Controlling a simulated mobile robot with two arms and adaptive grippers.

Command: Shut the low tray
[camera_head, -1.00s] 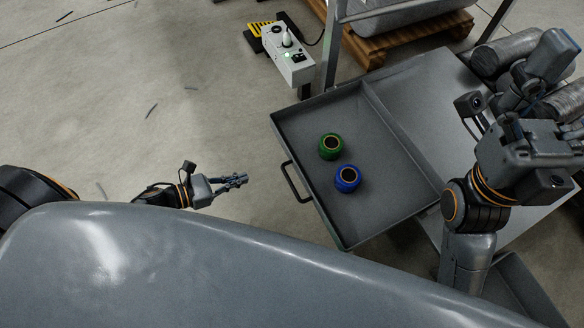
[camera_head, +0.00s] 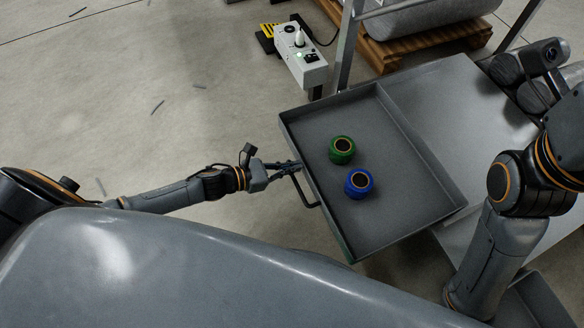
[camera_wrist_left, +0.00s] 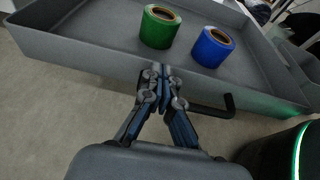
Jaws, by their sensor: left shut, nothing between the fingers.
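The grey tray (camera_head: 318,178) is pulled out to the left from under a grey metal top and stands open. It holds a green roll (camera_head: 342,149) and a blue roll (camera_head: 358,183), both also in the left wrist view. A dark bar handle (camera_head: 307,194) is on its front wall; part of it shows in the left wrist view (camera_wrist_left: 222,108). My left gripper (camera_head: 298,167) is shut and empty, its fingertips (camera_wrist_left: 163,74) at the front wall beside one end of the handle. I cannot tell whether they touch. My right gripper's fingers are not visible.
A grey control box (camera_head: 302,58) stands near the tray's back corner, beside a frame post (camera_head: 347,45). A wooden pallet (camera_head: 425,43) with a large cylinder is behind. My right arm covers the right side. Open floor lies left of the tray.

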